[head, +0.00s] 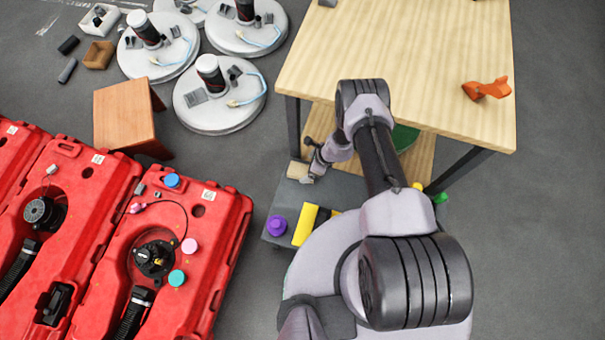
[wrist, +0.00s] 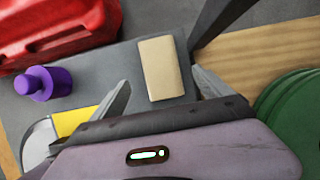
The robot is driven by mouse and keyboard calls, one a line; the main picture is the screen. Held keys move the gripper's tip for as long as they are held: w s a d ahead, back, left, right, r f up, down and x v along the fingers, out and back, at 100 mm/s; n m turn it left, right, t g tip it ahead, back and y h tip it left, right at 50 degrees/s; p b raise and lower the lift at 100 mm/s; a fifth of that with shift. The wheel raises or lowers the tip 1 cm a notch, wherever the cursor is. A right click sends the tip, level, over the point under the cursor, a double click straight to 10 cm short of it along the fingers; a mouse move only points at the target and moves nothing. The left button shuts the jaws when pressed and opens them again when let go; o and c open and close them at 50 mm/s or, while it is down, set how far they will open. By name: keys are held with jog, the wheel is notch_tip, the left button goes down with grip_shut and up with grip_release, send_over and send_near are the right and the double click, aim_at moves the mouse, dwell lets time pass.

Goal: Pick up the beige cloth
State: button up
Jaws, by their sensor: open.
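The beige cloth (wrist: 161,68) is a flat, folded-looking rectangular piece lying on a grey surface (wrist: 98,68). In the head view it shows as a small beige patch (head: 296,171) at the left of my gripper (head: 308,161). In the wrist view my gripper (wrist: 161,78) is open and empty, with one finger on each side of the cloth's near part. I cannot tell how far above the surface the fingertips are. The cloth is almost fully visible in the wrist view.
A green round object (wrist: 290,115) is further right. Red cases (head: 215,225) stand at the left.

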aim_at(303, 171)
jog(key=b+x, duration=0.4)
jog(key=x, duration=0.1)
jog(key=shift+a+f, duration=0.1)
jog(key=shift+f, duration=0.2)
jog(key=shift+w+r, duration=0.1)
jog(key=shift+r, duration=0.15)
jog(key=c, duration=1.4)
notch_tip(303, 171, up, 10)
jog(key=p, duration=0.6)
jog(key=shift+c, duration=0.2)
